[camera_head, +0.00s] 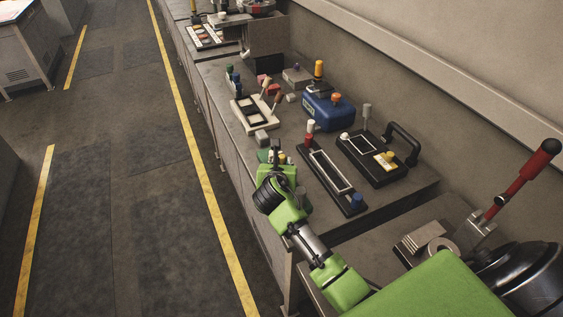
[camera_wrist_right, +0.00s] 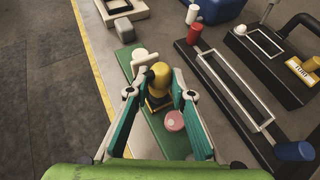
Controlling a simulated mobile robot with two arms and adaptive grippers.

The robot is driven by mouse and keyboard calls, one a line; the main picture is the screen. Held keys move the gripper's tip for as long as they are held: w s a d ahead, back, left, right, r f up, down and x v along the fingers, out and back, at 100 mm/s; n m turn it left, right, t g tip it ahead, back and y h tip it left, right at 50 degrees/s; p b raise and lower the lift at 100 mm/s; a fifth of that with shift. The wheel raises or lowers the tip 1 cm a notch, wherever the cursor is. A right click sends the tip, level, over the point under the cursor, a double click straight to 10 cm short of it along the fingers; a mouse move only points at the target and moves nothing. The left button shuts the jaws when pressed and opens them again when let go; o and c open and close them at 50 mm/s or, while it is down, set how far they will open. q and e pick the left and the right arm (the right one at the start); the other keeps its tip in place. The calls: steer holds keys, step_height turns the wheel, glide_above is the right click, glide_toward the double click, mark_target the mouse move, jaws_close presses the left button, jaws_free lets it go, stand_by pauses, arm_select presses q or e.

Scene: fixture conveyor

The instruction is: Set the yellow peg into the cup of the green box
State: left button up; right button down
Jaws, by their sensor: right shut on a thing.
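The yellow peg (camera_wrist_right: 159,77) is between the two teal fingers of my right gripper (camera_wrist_right: 155,87) in the right wrist view. The fingers are shut on it. Its lower end has a dark band. The green box (camera_wrist_right: 145,130) shows as a long green top beneath the peg and fingers. A white knobbed piece (camera_wrist_right: 145,56) and a pink round piece (camera_wrist_right: 174,121) are on it. I cannot tell whether the peg's foot is in a cup or above it. In the head view my right gripper (camera_head: 279,166) covers most of the green box. My left gripper is not in view.
A black tray with a red peg and blue knob (camera_head: 331,178) lies just right of the gripper. A small grey block (camera_head: 262,137) is close by.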

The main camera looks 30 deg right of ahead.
steer(key=shift+f, duration=0.1)
steer(key=c, duration=1.8)
jaws_free()
steer(key=v, duration=1.2)
steer(key=shift+b, duration=0.4)
